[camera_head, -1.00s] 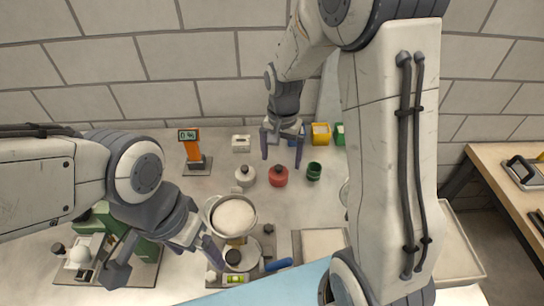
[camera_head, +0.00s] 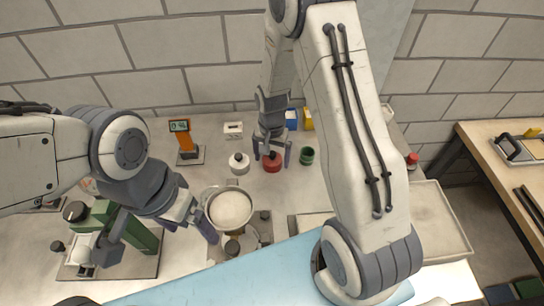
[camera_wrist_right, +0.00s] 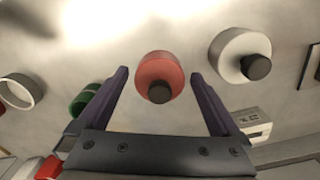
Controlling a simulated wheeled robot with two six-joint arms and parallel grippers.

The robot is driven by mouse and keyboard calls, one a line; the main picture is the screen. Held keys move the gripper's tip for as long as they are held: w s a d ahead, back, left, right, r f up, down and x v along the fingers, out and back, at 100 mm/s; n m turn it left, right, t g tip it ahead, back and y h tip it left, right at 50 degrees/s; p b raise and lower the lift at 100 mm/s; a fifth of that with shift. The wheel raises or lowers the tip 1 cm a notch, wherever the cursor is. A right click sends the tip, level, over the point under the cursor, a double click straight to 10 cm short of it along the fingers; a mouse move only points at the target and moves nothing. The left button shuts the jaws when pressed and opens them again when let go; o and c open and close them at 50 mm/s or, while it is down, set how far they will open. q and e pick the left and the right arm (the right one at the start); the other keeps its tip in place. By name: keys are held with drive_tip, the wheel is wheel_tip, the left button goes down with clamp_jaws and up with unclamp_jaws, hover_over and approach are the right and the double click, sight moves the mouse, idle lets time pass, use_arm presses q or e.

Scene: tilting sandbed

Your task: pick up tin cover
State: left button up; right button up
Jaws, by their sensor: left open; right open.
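Two round, squat pieces with dark knobs could be the tin cover: a red one (camera_head: 271,166) and a white one (camera_head: 239,166); I cannot tell which is meant. My right gripper (camera_head: 272,155) is open above the red one. In the right wrist view, the red piece (camera_wrist_right: 160,70) shows between the spread fingers of the right gripper (camera_wrist_right: 160,76), with no clear contact. The white piece (camera_wrist_right: 240,54) lies to the right there, outside the fingers. My left gripper (camera_head: 158,242) is open and empty at the lower left, left of the pan.
A pale-filled pan (camera_head: 230,209) stands at the centre. A green cup (camera_head: 307,155) is close on the right of the red piece. An orange display stand (camera_head: 186,143) and a white box (camera_head: 233,130) stand behind. A green machine (camera_head: 125,235) is at lower left.

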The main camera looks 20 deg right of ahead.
drive_tip(key=shift+f, duration=0.25)
drive_tip(key=c, duration=1.2)
drive_tip(key=shift+c, duration=0.2)
